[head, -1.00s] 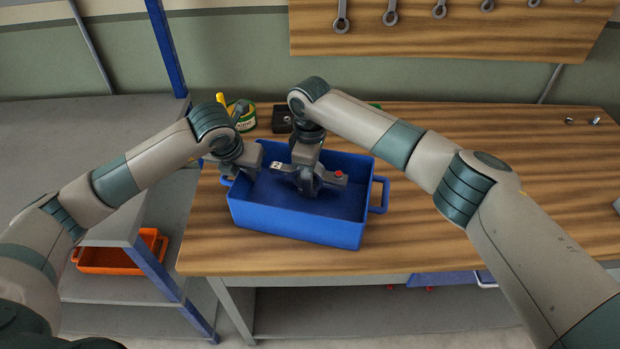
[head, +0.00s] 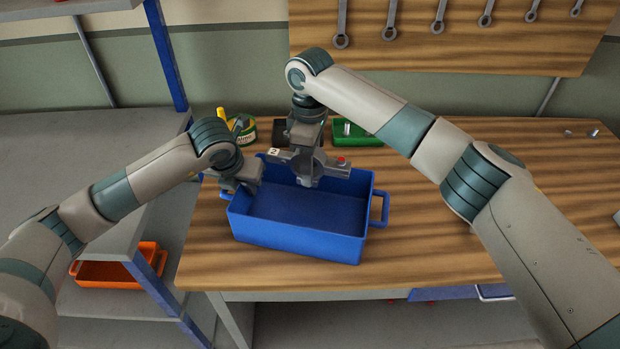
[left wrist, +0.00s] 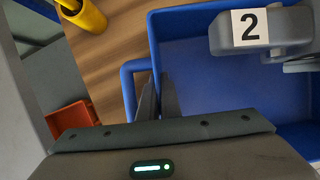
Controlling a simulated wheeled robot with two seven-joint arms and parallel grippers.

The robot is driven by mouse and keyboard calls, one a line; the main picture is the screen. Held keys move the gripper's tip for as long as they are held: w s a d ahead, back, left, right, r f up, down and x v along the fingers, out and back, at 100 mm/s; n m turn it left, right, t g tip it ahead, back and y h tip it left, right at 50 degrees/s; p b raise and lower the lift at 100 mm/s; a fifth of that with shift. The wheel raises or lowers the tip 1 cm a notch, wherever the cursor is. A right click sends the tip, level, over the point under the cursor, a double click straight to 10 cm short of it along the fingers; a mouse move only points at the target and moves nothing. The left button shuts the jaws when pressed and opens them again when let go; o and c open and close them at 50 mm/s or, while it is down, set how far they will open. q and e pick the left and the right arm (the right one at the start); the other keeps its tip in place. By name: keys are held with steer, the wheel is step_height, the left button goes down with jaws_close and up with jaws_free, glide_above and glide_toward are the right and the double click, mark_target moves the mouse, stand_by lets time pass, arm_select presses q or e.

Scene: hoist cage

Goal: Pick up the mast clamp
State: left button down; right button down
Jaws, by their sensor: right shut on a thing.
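The mast clamp (head: 329,169) is a grey part with a white label "2" at one end and a red spot at the other. My right gripper (head: 306,147) is shut on its middle and holds it above the far part of the blue bin (head: 300,241). The labelled end of the clamp also shows in the left wrist view (left wrist: 236,38). My left gripper (left wrist: 159,98) has its fingers at the bin's left wall, beside the handle, one on each side. Whether they press on the wall is unclear.
A green tray (head: 356,134) with small metal parts, a dark box and a round tin (head: 249,131) stand behind the bin. The bench (head: 500,205) is largely clear to the right. An orange bin (head: 117,272) sits on a lower shelf at the left. Wrenches hang above.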

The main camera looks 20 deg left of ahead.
stand_by(0.3)
arm_select(q)
steer(key=c, duration=1.9)
jaws_free()
steer(key=shift+r, duration=0.1)
steer(key=v, duration=1.1)
steer(key=shift+s+r, duration=0.25)
steer(key=shift+r, duration=0.1)
